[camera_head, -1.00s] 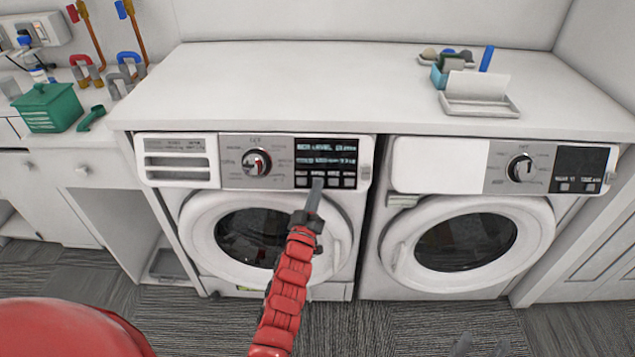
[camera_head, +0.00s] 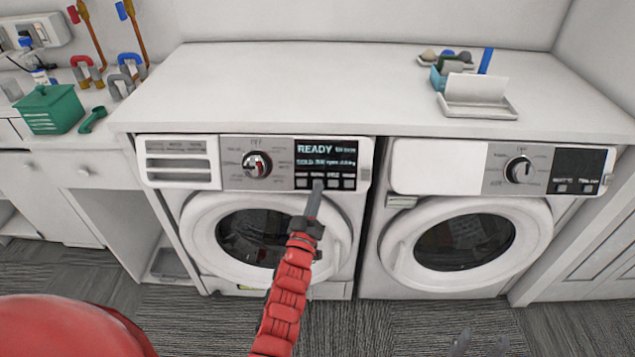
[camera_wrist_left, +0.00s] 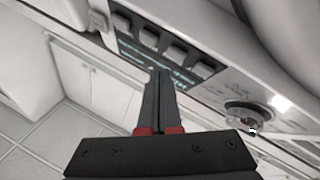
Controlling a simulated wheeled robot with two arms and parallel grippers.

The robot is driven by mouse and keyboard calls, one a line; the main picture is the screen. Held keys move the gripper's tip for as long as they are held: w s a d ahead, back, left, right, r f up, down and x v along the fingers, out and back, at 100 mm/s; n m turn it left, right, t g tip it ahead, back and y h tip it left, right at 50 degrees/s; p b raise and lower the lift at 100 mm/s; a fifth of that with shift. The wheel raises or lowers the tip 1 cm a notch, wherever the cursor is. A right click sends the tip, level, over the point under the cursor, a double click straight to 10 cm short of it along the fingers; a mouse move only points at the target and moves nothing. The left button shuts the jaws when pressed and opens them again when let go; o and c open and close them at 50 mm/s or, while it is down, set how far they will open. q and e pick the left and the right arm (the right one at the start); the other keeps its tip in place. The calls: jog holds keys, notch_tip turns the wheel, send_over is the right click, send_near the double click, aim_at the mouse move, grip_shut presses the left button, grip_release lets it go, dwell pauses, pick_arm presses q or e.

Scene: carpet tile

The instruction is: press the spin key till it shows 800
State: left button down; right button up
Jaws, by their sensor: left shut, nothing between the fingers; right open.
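The left washer's control panel (camera_head: 300,163) has a knob (camera_head: 256,164), a dark display (camera_head: 326,153) and a row of several small keys (camera_head: 333,183) below it. The display reads READY in large letters; a smaller line includes "rpm", but its number is too blurred to read surely. My left gripper (camera_head: 318,186) is shut and empty, its tip over the second key from the left. The wrist view shows the shut fingers (camera_wrist_left: 160,76) close to the keys (camera_wrist_left: 175,53); I cannot tell whether they touch. My right gripper (camera_head: 482,346) barely shows at the bottom edge, open.
A second washer (camera_head: 467,240) stands to the right. A white countertop (camera_head: 300,85) covers both and bears a tray (camera_head: 480,108) with small items. A green box (camera_head: 48,108) stands on the left counter. The carpet floor in front is clear.

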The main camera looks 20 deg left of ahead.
pick_arm(q)
jog(key=s, duration=0.1)
jog(key=s+r+p, duration=0.1)
jog(key=s+d+r, duration=0.1)
jog(key=shift+s+p, duration=0.35)
dwell(1.3)
